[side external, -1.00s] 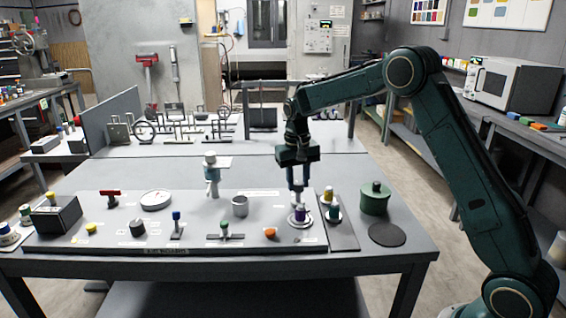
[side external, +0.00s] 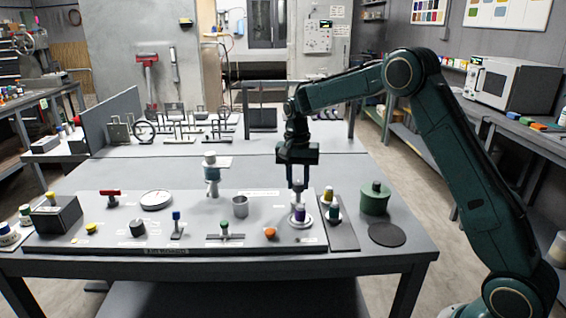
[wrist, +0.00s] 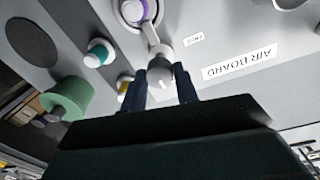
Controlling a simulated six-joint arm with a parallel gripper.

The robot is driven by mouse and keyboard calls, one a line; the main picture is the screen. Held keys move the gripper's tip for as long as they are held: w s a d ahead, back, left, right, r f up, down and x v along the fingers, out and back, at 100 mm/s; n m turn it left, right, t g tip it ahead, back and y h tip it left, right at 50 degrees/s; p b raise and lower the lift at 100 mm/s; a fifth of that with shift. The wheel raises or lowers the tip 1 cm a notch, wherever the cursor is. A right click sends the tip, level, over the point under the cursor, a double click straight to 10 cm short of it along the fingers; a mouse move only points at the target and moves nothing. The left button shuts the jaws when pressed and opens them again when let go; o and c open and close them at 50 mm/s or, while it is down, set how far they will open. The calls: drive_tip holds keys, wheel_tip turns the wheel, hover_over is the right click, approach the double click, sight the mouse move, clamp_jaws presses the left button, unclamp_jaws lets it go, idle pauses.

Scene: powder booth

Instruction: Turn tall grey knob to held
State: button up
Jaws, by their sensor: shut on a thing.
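The tall grey knob (wrist: 160,76) shows in the wrist view with a pale pointer line on its top. My gripper (wrist: 165,88) has one finger on each side of it and is shut on it. In the side external view my gripper (side external: 298,188) points down at the right part of the board, just behind the purple knob (side external: 299,214); the fingers largely hide the grey knob there. A small label (wrist: 193,39) lies beside the knob in the wrist view, too small to read.
The purple knob on its pale round base stands close in front. Yellow and green-topped knobs (side external: 334,212) stand just right. A green canister (side external: 375,198) and a dark disc (side external: 387,234) lie farther right. An "AIR BOARD" label (wrist: 240,63) is nearby.

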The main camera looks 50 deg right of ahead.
drive_tip(key=o, duration=1)
drive_tip(key=shift+r, duration=0.1)
drive_tip(key=r, duration=1.3)
drive_tip(key=shift+w+a+r, duration=0.15)
drive_tip(key=shift+w+r, duration=0.1)
drive_tip(key=shift+r, duration=0.05)
